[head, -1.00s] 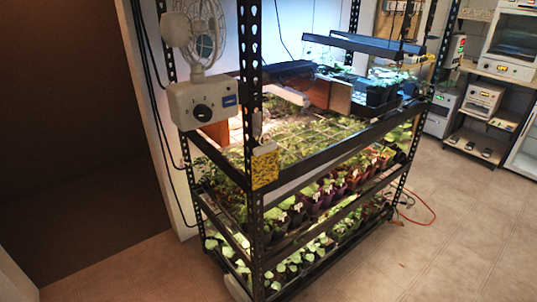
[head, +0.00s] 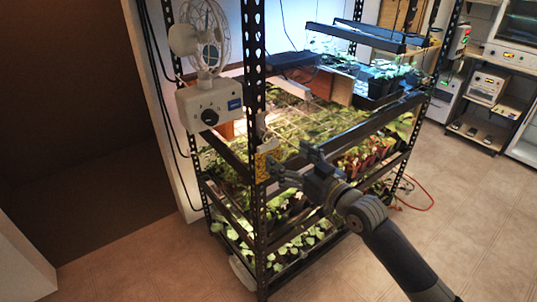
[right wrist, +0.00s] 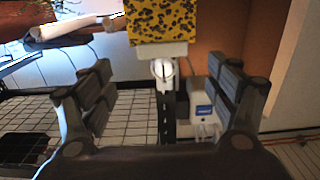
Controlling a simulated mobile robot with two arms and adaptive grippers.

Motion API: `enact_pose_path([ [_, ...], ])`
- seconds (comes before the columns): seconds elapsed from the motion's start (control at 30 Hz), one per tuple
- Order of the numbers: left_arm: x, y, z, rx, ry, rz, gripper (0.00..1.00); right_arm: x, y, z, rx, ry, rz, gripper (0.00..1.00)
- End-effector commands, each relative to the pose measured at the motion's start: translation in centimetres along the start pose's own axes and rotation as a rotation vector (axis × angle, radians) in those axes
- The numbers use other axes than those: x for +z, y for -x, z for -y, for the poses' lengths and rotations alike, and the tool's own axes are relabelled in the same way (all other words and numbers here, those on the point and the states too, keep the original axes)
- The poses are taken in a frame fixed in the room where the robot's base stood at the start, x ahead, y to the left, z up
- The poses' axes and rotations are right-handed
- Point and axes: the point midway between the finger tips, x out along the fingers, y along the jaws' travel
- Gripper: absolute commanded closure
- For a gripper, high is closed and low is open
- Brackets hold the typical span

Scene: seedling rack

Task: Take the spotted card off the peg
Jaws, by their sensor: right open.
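The spotted card (head: 265,163), yellow with black spots, hangs on the front corner post of the rack. In the right wrist view the card (right wrist: 167,22) is at the top middle, joined to a pale holder with a round peg (right wrist: 162,70). My right gripper (head: 289,162) is open just right of the card in the head view and partly overlaps its edge. In the right wrist view its two fingers (right wrist: 160,92) stand wide apart with nothing between them, and the peg lies ahead between them. I see no contact with the card. My left gripper is not in view.
The black rack post (head: 254,100) and shelf rail (head: 345,140) are close to the gripper. A white fan (head: 208,105) is mounted left of the post. Seedling trays (head: 300,118) fill the shelves. The floor (head: 480,220) at right is clear.

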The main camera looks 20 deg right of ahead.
Motion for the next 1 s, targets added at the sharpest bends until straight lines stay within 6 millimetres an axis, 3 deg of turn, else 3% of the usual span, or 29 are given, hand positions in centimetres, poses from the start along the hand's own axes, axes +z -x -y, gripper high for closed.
enact_pose_path([
  [0.1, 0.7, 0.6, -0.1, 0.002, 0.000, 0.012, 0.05, -0.2, -1.8, -0.1, 0.001, -0.002, -0.001, 0.18],
  [0.23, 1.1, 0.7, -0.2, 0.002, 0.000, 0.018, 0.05, 0.0, -2.9, 0.0, 0.001, -0.001, 0.000, 0.18],
  [0.37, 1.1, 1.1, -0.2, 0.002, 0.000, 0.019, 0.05, -0.1, -3.6, 0.1, 0.001, -0.001, 0.000, 0.18],
  [0.7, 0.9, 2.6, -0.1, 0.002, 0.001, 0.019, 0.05, 0.1, -7.7, 0.4, 0.002, 0.000, 0.000, 0.18],
  [1.0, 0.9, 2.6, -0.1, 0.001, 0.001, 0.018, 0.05, 0.2, -8.2, 0.4, 0.001, 0.000, 0.001, 0.18],
])
